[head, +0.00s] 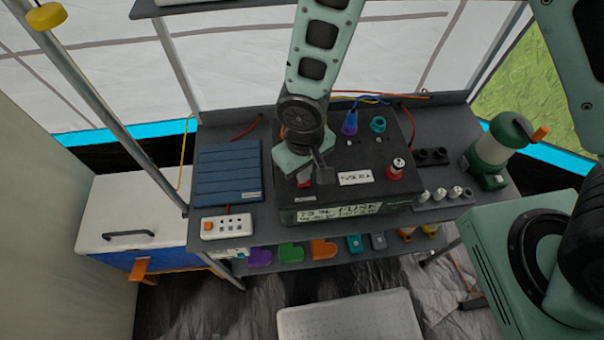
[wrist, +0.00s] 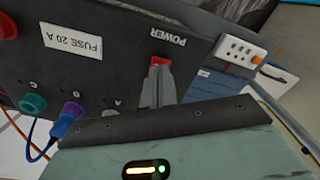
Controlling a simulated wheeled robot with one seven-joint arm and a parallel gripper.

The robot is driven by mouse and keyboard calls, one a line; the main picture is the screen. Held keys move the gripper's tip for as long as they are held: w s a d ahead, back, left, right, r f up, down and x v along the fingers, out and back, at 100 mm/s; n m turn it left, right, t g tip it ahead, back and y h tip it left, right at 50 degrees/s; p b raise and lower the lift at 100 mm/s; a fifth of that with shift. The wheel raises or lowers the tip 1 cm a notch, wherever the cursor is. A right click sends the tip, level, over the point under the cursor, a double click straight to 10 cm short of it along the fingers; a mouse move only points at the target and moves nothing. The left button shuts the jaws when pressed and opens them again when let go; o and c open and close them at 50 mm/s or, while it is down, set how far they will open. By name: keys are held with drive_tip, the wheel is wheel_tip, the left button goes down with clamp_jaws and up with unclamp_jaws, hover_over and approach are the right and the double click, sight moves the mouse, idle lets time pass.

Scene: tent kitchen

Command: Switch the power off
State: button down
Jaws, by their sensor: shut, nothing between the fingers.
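In the wrist view the red switch (wrist: 160,61) shows beside the word POWER. My gripper (head: 321,176) is shut and empty, low over the front left of the box. In the wrist view the fingertips of my gripper (wrist: 158,74) are right at the switch and overlap it. I cannot tell whether they touch it, or which way the switch is set.
Left are a blue ribbed panel (head: 228,172) and a white power strip (head: 228,226).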

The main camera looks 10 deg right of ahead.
drive_tip(key=shift+f+b, duration=0.55)
drive_tip(key=shift+f, duration=0.1)
drive_tip(key=shift+r+p, duration=2.65)
drive_tip(key=shift+r, duration=0.9)
